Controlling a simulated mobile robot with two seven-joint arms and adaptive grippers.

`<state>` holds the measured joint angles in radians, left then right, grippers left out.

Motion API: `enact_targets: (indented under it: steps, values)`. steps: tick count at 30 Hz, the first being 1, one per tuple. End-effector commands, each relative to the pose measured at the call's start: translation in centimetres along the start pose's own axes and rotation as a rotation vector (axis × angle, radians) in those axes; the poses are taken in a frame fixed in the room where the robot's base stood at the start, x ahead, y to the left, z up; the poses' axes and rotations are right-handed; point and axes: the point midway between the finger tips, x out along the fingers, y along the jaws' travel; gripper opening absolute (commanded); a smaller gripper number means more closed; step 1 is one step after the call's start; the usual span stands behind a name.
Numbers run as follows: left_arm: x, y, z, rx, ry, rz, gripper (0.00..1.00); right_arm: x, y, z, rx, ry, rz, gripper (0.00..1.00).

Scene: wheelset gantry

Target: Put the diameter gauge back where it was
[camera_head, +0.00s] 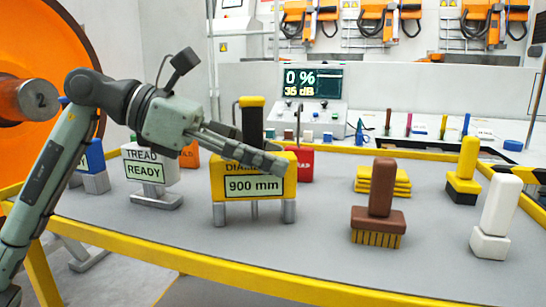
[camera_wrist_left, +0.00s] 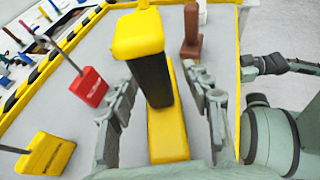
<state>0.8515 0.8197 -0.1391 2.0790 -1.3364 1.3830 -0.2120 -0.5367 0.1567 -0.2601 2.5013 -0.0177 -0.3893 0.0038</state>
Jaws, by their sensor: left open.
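The diameter gauge (camera_head: 227,187) is yellow, with a "900 mm" label, two grey feet and a black handle with a yellow top. It stands upright on the grey table (camera_head: 320,225). My left gripper (camera_head: 266,154) is open at the gauge, its fingers passing in front of the handle in the head view. In the left wrist view the gauge (camera_wrist_left: 168,125) lies between the two spread fingers, with a gap on each side. Part of its label is hidden by the fingers. A dark gripper-like part, apparently of my right arm (camera_wrist_left: 265,65), shows at the right of the wrist view.
A "TREAD READY" block (camera_head: 150,168) stands left of the gauge. A brown brush (camera_head: 378,215), a white-handled block (camera_head: 494,225), a yellow-black block (camera_head: 463,180) and yellow pads (camera_head: 382,181) stand to the right. A red block (camera_head: 305,165) is behind. Yellow rails edge the table.

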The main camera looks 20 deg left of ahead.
Motion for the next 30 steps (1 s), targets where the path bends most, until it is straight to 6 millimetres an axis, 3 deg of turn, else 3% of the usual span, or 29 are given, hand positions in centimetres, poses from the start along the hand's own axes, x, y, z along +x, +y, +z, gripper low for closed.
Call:
enact_targets:
  steps: [6,13,18,30]
  values:
    - [-5.2,0.1,-0.2,-0.001,0.003,0.005,0.49,0.0,-0.5,-1.0,0.008,0.05,-0.012,0.0]
    - [-9.2,0.0,-0.1,0.001,0.002,0.003,0.49,-0.1,-0.9,-2.0,0.014,0.096,-0.019,0.0]
    - [-10.5,0.0,-0.1,0.001,0.002,0.001,0.49,-0.1,-0.9,-2.3,0.015,0.11,-0.021,0.0]
    - [-10.6,0.0,0.0,0.002,0.001,0.0,0.49,-0.1,-1.0,-2.5,0.016,0.114,-0.022,0.0]
